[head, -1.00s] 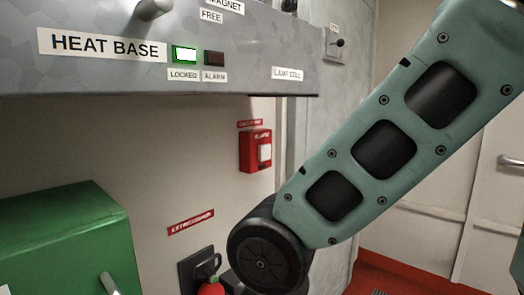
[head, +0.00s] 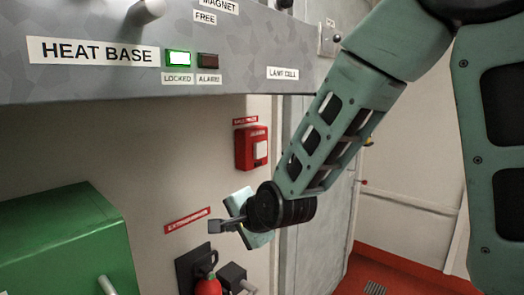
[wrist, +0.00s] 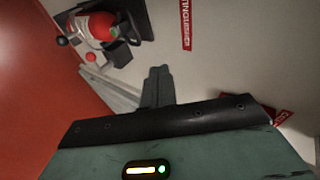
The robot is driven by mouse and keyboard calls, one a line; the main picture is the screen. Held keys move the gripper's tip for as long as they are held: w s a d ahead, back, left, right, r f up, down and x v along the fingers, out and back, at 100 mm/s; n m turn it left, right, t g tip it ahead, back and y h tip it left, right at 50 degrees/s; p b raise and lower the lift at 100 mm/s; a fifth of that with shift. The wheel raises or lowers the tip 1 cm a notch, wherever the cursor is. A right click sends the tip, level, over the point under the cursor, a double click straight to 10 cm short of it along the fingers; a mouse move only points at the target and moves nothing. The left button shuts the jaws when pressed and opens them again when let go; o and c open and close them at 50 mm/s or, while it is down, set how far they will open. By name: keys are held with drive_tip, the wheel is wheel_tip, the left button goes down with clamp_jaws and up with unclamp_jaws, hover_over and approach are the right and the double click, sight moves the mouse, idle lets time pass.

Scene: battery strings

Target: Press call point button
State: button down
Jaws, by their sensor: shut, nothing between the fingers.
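In the wrist view, a red object at the lower right edge is only partly seen, and the button itself is not visible.
A red extinguisher (head: 208,285) hangs on a dark bracket below my gripper, and it also shows in the wrist view (wrist: 98,27). A grey panel marked HEAT BASE (head: 120,80) overhangs the wall above. A green cabinet (head: 65,240) stands at the lower left.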

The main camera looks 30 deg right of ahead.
sight(260, 150)
drive_tip(key=w+d+r+m+t+h, duration=0.2)
drive_tip(key=d+r+m+h, duration=0.1)
drive_tip(key=d+m, duration=0.2)
drive_tip(key=w+d+r+m+t+h, duration=0.2)
drive_tip(key=d+m, duration=0.4)
drive_tip(key=d, duration=0.3)
drive_tip(key=w+d+r+m+t+h+p, duration=0.1)
drive_tip(key=w+d+r+m+t+h, duration=0.1)
drive_tip(key=d+r+m+h, duration=0.2)
drive_tip(key=d+r+m, duration=0.1)
drive_tip(key=d, duration=0.2)
drive_tip(key=shift+d+r+m+h, duration=0.25)
drive_tip(key=shift+d+m+h, duration=0.1)
drive_tip(key=shift+m+h, duration=0.05)
drive_tip(key=w+a+p, duration=0.2)
drive_tip(key=w+a, duration=0.1)
drive_tip(key=w, duration=0.5)
drive_tip(key=shift+w, duration=0.15)
